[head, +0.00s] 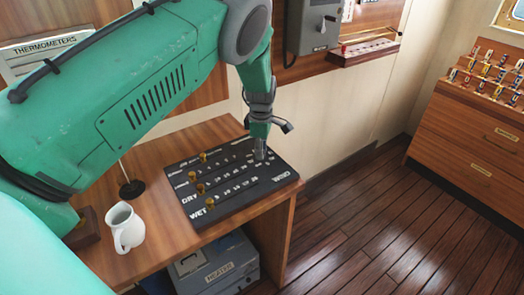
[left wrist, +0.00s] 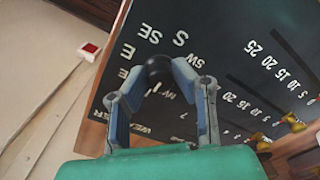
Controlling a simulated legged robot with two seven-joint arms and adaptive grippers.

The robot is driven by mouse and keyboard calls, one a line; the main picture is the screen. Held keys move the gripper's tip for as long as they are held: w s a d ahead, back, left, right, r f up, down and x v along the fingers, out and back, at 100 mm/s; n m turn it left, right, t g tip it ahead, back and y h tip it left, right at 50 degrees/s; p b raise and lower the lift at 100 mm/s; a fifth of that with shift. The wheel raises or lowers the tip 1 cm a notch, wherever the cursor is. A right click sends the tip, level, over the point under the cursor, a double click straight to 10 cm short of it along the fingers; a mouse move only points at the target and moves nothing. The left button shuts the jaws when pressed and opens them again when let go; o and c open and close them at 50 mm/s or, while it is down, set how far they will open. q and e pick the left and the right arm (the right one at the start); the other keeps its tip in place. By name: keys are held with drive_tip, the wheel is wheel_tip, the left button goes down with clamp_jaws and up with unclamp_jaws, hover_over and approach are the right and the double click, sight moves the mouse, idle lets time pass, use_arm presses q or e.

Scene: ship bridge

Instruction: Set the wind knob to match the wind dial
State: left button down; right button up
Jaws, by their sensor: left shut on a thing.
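The wind knob (left wrist: 158,70) is a round black knob on a dark board (head: 237,202), seen in the left wrist view. Compass letters such as S, SE, E and SW are printed around it. The gripper hides the knob in the head view, and the knob's pointer direction is unclear. I cannot make out a separate wind dial. My right gripper is not in view.
Brass pegs (head: 200,189) stand in the board's slots beside rows of numbers. A white jug (head: 125,230) stands on the wooden desk (head: 160,250) left of the board. A grey heater box (head: 215,270) is below. The floor to the right is clear.

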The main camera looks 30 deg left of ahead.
use_arm(q)
drive_tip(key=shift+w+a+r, duration=0.15)
drive_tip(key=shift+w+r, duration=0.15)
drive_tip(key=c, duration=1.6)
unclamp_jaws()
drive_tip(key=shift+o, duration=1.4)
drive_tip(key=shift+f, duration=0.1)
drive_tip(key=shift+s+f, duration=0.1)
drive_tip(key=shift+s, duration=0.05)
wheel_tip(320, 180, up, 12)
drive_tip(key=shift+f, duration=0.1)
